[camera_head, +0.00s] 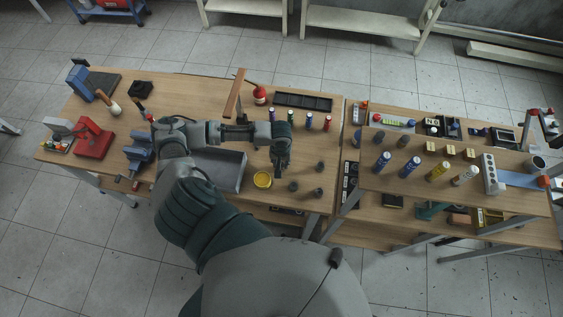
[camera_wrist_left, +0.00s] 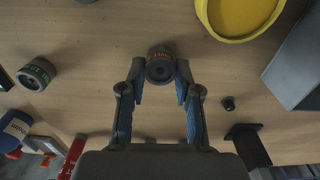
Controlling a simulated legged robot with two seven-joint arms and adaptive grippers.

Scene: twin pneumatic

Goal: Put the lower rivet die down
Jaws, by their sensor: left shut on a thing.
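My left gripper (camera_head: 280,172) reaches over the table between the grey tray and several small grey cylinders. In the left wrist view its blue-padded fingers (camera_wrist_left: 160,76) are closed on a short dark grey cylinder with orange lettering, the lower rivet die (camera_wrist_left: 160,65). The die is upright at the fingertips, low over the wood; I cannot tell whether it touches the table. In the head view the gripper mostly hides it. A similar grey die with green lettering (camera_wrist_left: 36,73) stands apart on the table. My right gripper is not in view.
A yellow round dish (camera_head: 262,180) and a grey tray (camera_head: 217,168) are close by. Grey cylinders (camera_head: 293,186) stand nearby. Coloured bottles (camera_head: 308,120) and a black rack (camera_head: 302,102) are behind.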

